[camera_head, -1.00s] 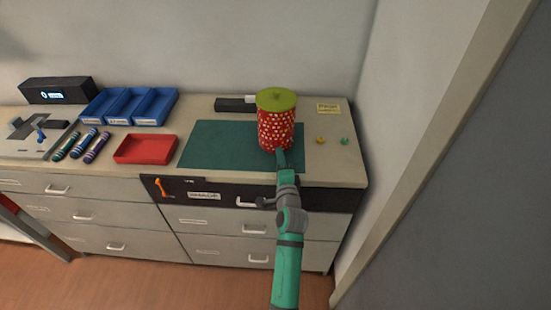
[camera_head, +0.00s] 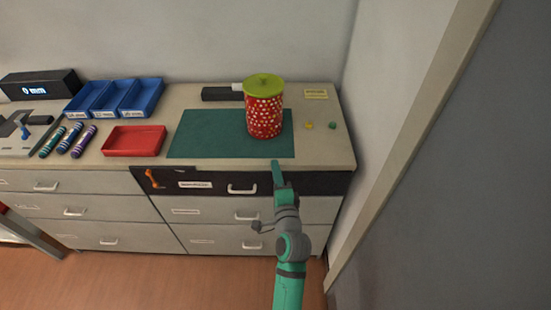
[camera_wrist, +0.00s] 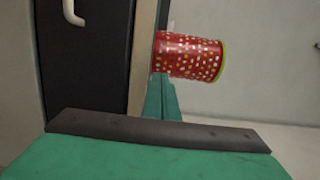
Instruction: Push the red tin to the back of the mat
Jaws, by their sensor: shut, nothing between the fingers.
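The red tin (camera_head: 264,118) is dotted with pale spots and has a yellow-green lid. It stands upright on the right part of the green mat (camera_head: 205,135), with bare mat in front of it and its back side near the mat's back edge. It also shows in the wrist view (camera_wrist: 188,55), lying sideways in that picture. My gripper (camera_head: 276,163) is shut and empty, at the front edge of the counter, in front of the tin and apart from it. In the wrist view the gripper's fingers (camera_wrist: 160,100) point toward the tin.
A black box (camera_head: 218,94) with a white piece lies behind the mat. A yellow bit (camera_head: 309,125) and a green bit (camera_head: 332,126) lie right of it. A red tray (camera_head: 134,141), blue bins (camera_head: 113,97) and several markers (camera_head: 70,139) are at left. A wall closes the right side.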

